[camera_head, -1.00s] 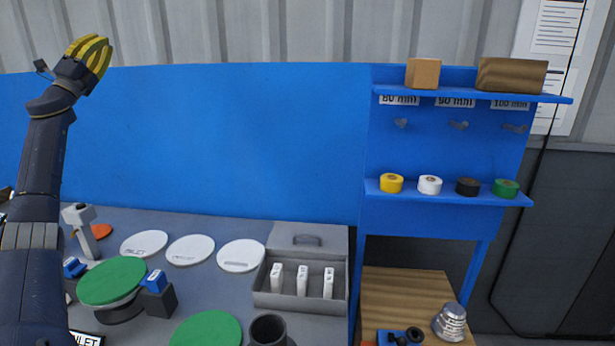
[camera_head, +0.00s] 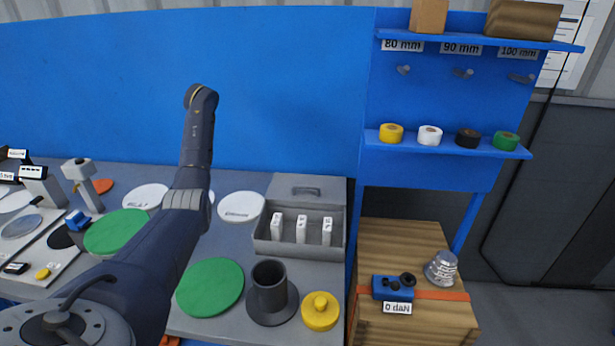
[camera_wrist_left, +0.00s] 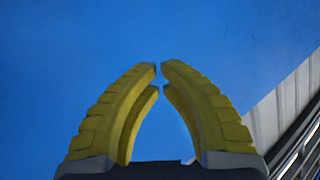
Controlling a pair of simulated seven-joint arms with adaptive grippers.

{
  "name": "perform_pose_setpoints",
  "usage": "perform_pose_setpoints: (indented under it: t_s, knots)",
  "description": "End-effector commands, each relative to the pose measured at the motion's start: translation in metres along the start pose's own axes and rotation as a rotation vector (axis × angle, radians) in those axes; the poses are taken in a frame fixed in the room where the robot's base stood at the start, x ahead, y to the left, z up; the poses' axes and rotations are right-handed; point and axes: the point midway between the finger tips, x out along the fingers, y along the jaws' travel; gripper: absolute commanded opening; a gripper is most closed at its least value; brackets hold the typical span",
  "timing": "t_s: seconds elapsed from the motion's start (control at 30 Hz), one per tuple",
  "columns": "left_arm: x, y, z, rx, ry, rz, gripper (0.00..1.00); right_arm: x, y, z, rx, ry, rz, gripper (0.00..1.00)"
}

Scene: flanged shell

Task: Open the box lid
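A grey box (camera_head: 262,246) stands on the bench in the head view, with several white upright pieces inside. Its grey lid panel (camera_head: 285,187), with a dark handle, shows along the back of the box; the white pieces in front are uncovered. My left arm reaches up across the bench, left of the box and apart from it; its gripper is hidden at the arm's far end. In the left wrist view, the yellow fingers of my left gripper (camera_wrist_left: 159,73) nearly meet at the tips, empty, facing the blue panel (camera_wrist_left: 60,60). My right gripper is not in view.
A dark cup-like part (camera_head: 270,287), a yellow knobbed part (camera_head: 320,311) and a green disc (camera_head: 209,287) stand in front of the box. A wooden crate (camera_head: 405,245) with an orange strap (camera_head: 441,295) stands to the right, under the blue shelf (camera_head: 446,145).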

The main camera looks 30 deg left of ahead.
Motion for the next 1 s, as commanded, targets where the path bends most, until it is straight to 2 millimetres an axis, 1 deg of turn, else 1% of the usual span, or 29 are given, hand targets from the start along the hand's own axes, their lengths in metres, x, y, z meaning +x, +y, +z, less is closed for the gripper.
perform_pose_setpoints:
  t_s: [0.03,0.07,0.1,0.17,0.2,0.27,0.3,0.37,0.4,0.5,0.6,0.73,0.8,0.87,1.0]
  knots:
    - [-0.006,0.035,0.014,-0.026,-0.071,0.052,0.0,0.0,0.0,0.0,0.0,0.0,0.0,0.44]
    - [-0.011,0.054,0.023,-0.04,-0.114,0.08,0.0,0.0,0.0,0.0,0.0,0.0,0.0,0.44]
    - [-0.018,0.078,0.035,-0.054,-0.173,0.115,0.0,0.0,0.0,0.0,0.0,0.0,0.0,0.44]
    - [-0.032,0.114,0.052,-0.069,-0.261,0.169,0.0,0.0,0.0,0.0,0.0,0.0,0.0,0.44]
    - [-0.043,0.138,0.062,-0.074,-0.317,0.204,0.0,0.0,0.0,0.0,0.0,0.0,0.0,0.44]
    - [-0.062,0.172,0.076,-0.075,-0.4,0.256,0.0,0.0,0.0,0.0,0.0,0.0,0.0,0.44]
    - [-0.075,0.193,0.085,-0.07,-0.454,0.288,0.0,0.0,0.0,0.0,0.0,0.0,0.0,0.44]
    - [-0.097,0.223,0.096,-0.057,-0.528,0.335,0.0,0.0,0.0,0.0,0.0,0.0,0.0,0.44]
    - [-0.112,0.241,0.103,-0.045,-0.573,0.363,0.0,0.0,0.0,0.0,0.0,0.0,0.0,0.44]
    - [-0.146,0.278,0.116,-0.006,-0.671,0.424,0.0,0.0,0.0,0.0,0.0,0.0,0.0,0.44]
    - [-0.176,0.304,0.125,0.036,-0.743,0.469,0.0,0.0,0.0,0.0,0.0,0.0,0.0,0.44]
    - [-0.203,0.325,0.131,0.083,-0.802,0.506,0.0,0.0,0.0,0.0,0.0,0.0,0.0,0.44]
    - [-0.213,0.332,0.134,0.102,-0.82,0.519,0.0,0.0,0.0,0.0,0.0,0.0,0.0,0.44]
    - [-0.218,0.335,0.135,0.113,-0.83,0.525,0.0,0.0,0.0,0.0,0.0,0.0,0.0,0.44]
    - [-0.219,0.34,0.14,0.124,-0.841,0.529,0.0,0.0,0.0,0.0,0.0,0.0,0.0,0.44]
